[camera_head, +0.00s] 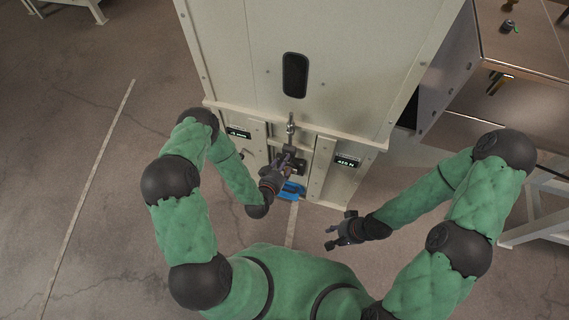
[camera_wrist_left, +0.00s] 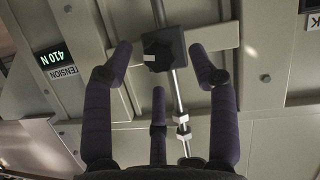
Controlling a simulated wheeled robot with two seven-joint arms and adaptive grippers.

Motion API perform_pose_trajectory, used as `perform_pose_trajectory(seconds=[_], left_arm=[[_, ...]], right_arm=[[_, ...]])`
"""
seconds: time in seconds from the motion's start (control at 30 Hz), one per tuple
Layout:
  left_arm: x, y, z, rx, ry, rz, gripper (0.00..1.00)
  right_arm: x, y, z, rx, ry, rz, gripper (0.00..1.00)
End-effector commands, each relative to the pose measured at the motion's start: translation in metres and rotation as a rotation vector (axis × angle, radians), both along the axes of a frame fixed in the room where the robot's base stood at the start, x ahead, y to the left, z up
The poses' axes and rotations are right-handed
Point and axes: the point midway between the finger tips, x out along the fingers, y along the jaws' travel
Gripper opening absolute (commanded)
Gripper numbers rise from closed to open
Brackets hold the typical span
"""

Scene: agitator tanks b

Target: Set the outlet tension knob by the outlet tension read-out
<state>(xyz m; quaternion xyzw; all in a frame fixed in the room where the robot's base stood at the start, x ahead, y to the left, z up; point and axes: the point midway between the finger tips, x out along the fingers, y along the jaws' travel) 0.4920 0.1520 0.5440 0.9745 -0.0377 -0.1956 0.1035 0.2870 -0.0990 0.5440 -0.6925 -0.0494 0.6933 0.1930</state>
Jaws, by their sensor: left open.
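The read-out (camera_head: 346,161) on the cabinet's right front shows green-white digits ending in N. In the left wrist view, a read-out (camera_wrist_left: 53,58) shows about 410 N above a TENSION label (camera_wrist_left: 62,74). A black square block with a knob-like middle (camera_wrist_left: 164,50) sits on a metal rod in that view. My left gripper (camera_head: 283,172) is at the middle of the cabinet front. In the left wrist view its open fingers (camera_wrist_left: 165,85) spread to both sides of the block, apparently without gripping it.
The tall beige cabinet (camera_head: 340,60) has a dark slot (camera_head: 295,75) and a second, left read-out (camera_head: 238,133), partly beside my left arm. A blue part (camera_head: 291,190) lies low behind my left gripper. A metal bench (camera_head: 520,60) stands at right. The floor left is clear.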

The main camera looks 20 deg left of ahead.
Motion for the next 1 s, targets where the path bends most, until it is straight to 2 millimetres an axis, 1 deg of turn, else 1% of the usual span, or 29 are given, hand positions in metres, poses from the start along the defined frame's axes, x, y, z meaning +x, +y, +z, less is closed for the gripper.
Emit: perform_pose_trajectory(seconds=[0.03,0.1,0.2,0.53,0.57,0.6,0.67,0.7,0.73,0.77,0.9,1.0], left_arm=[[0.007,-0.001,-0.004,0.001,-0.002,-0.002,0.58],[0.013,-0.002,-0.006,0.001,-0.002,-0.001,0.58],[0.018,-0.003,-0.008,0.001,0.001,-0.001,0.58],[0.022,-0.003,-0.009,0.000,0.001,0.000,0.58],[0.022,-0.003,-0.009,0.000,0.001,0.000,0.56],[0.022,-0.003,-0.009,0.000,0.001,0.000,0.44],[0.022,-0.003,-0.009,0.000,0.001,0.000,0.27],[0.022,-0.003,-0.009,0.000,0.001,0.000,0.16],[0.021,-0.002,-0.009,0.000,0.002,0.000,0.08],[0.021,-0.002,-0.009,0.000,0.002,0.000,0.06],[0.021,-0.002,-0.010,-0.004,0.004,0.002,0.06],[0.021,0.000,-0.010,-0.042,0.005,0.005,0.06]], right_arm=[[0.000,0.000,-0.005,0.000,0.000,0.000,0.40],[0.000,0.000,-0.007,0.000,0.000,0.000,0.40],[0.000,0.000,-0.008,0.000,0.000,0.000,0.40],[0.000,0.000,-0.009,0.000,0.000,0.000,0.40],[0.000,0.000,-0.009,0.000,0.000,0.000,0.40],[0.000,0.000,-0.009,0.000,0.000,0.000,0.40],[0.000,0.000,-0.009,0.000,0.000,0.000,0.40],[0.000,0.000,-0.009,0.000,0.000,0.000,0.40],[0.000,0.000,-0.009,0.000,0.000,0.000,0.40],[0.000,0.000,-0.009,0.000,0.000,0.000,0.40],[0.000,0.000,-0.009,0.000,0.000,0.000,0.40],[0.000,0.000,-0.009,0.000,0.000,0.000,0.40]])
